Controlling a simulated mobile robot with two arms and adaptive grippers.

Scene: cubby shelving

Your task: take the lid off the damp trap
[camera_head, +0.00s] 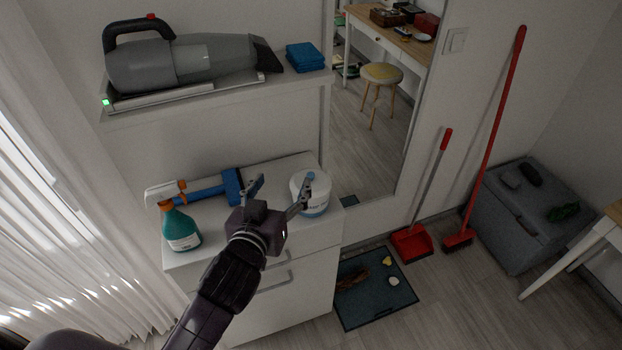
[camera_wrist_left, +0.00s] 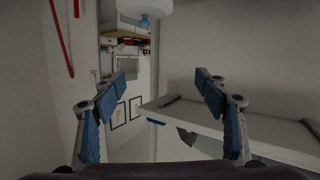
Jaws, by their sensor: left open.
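The damp trap (camera_head: 317,196) is a white round tub with a blue band, standing on the right part of the white cabinet top. Its lid looks white with a blue knob (camera_wrist_left: 145,22), seen upside down at the top edge of the left wrist view. My left gripper (camera_head: 281,184) is open and empty, just left of the tub in the head view. One finger overlaps the tub's left side and hides part of it; I cannot tell if they touch. In the wrist view nothing is between the fingers. My right gripper is not in view.
A teal spray bottle (camera_head: 180,229) and a blue tool (camera_head: 205,190) stand or lie left of my gripper on the cabinet (camera_head: 294,301). A shelf above holds a grey handheld vacuum (camera_head: 170,65) and a folded blue cloth (camera_head: 304,57). A mirror (camera_head: 375,120) stands behind.

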